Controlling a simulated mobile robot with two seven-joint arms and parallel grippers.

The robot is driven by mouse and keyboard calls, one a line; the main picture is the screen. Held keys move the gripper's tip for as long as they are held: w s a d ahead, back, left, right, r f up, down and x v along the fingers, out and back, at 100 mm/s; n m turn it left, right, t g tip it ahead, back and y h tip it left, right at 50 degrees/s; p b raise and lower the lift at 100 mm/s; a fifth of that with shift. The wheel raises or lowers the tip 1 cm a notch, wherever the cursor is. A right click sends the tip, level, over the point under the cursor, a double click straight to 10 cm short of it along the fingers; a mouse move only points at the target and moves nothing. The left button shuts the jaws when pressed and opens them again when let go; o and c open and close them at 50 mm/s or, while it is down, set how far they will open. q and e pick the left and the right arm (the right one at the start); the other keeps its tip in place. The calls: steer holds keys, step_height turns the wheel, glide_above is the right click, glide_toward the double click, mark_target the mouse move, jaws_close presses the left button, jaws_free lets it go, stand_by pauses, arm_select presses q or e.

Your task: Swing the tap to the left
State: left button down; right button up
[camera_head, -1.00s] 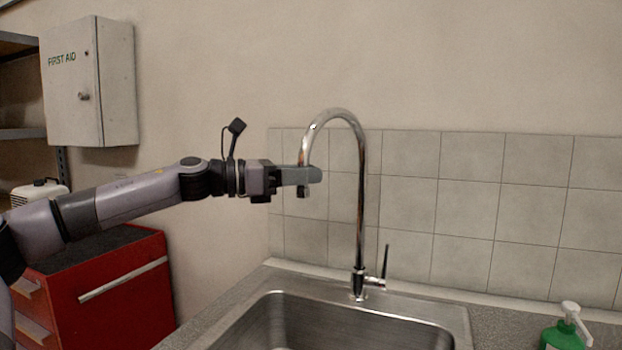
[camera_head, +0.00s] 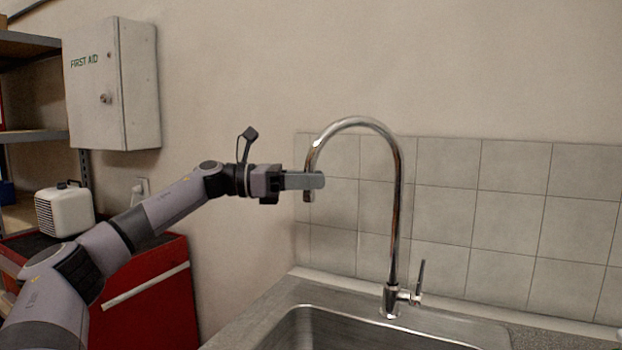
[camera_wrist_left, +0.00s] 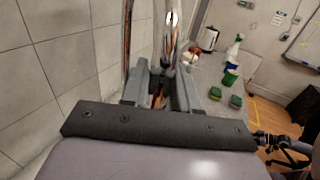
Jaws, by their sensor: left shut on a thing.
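The chrome gooseneck tap (camera_head: 398,210) stands upright behind the sink, its spout arching out to the left of its base. A short lever (camera_head: 420,278) sticks up at the right of the base. My left gripper (camera_head: 308,181) reaches in from the left and is shut on the downward end of the spout. The near finger hides part of the spout there; its tip shows just below. In the left wrist view the spout (camera_wrist_left: 160,92) shows between the two fingers.
The steel sink (camera_head: 300,318) lies below the tap. A tiled wall (camera_head: 510,215) stands close behind. A red cabinet (camera_head: 150,300), a white appliance (camera_head: 65,210) and a first-aid box (camera_head: 115,85) are at left. Green sponges (camera_wrist_left: 215,93) and bottles sit on the counter in the wrist view.

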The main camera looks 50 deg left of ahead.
arm_select(q)
steer(key=shift+w+a+r, duration=0.1)
steer(key=shift+a+r, duration=0.05)
steer(key=shift+a, duration=0.25)
arm_select(e)
steer(key=shift+w+a, duration=0.1)
steer(key=shift+a, duration=0.3)
arm_select(q)
steer(key=c, duration=1)
jaws_free()
steer(key=shift+a+f+b, duration=0.1)
steer(key=shift+f+b, duration=0.15)
steer(key=shift+b, duration=0.05)
steer(key=b+v, duration=0.6)
steer(key=v, duration=0.1)
steer(key=shift+r, duration=0.2)
arm_select(e)
steer(key=shift+w+a+f, duration=0.1)
steer(key=shift+a+f, duration=0.05)
steer(key=shift+f, duration=1.25)
steer(key=shift+a+f, duration=0.15)
steer(key=shift+f, duration=1.2)
